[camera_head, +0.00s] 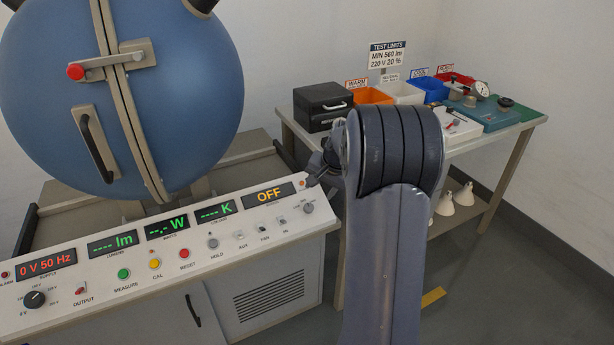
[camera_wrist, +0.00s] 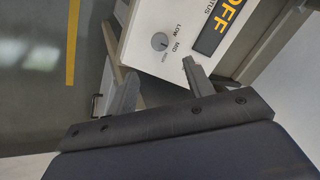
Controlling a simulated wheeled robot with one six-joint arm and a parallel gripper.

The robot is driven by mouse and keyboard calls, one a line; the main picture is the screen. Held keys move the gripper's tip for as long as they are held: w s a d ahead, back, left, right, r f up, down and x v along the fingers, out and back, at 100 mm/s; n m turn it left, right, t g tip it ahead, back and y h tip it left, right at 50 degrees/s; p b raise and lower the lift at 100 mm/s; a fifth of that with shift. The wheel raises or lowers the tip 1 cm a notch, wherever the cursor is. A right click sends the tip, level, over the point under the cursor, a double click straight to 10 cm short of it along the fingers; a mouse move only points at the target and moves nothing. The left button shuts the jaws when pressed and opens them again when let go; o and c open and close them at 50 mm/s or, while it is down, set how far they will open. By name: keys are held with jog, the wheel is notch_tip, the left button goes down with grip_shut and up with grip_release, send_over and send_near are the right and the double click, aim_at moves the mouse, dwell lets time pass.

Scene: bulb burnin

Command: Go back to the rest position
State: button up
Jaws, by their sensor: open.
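My gripper (camera_wrist: 160,80) is open in the wrist view, with its two fingers apart and nothing between them. It hangs near the right end of the control panel (camera_head: 150,245), close to the LOW-MID-HIGH knob (camera_wrist: 159,41) and the status display reading OFF (camera_wrist: 212,30). In the head view my arm hides most of the gripper; a dark part shows just beside the panel's right end. I cannot tell whether a finger touches the panel.
A big blue sphere (camera_head: 200,90) with a latch and handle stands behind the panel. A bench at the right holds a black box (camera_head: 322,105), orange bin (camera_head: 371,95), white bin (camera_head: 402,92) and blue bin (camera_head: 432,88). White lamp shades (camera_head: 464,194) sit below.

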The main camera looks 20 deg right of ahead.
aim_at(310, 206)
jog(key=b+x, duration=0.1)
jog(key=x, duration=1)
jog(key=shift+r, duration=0.1)
jog(key=shift+r, duration=0.1)
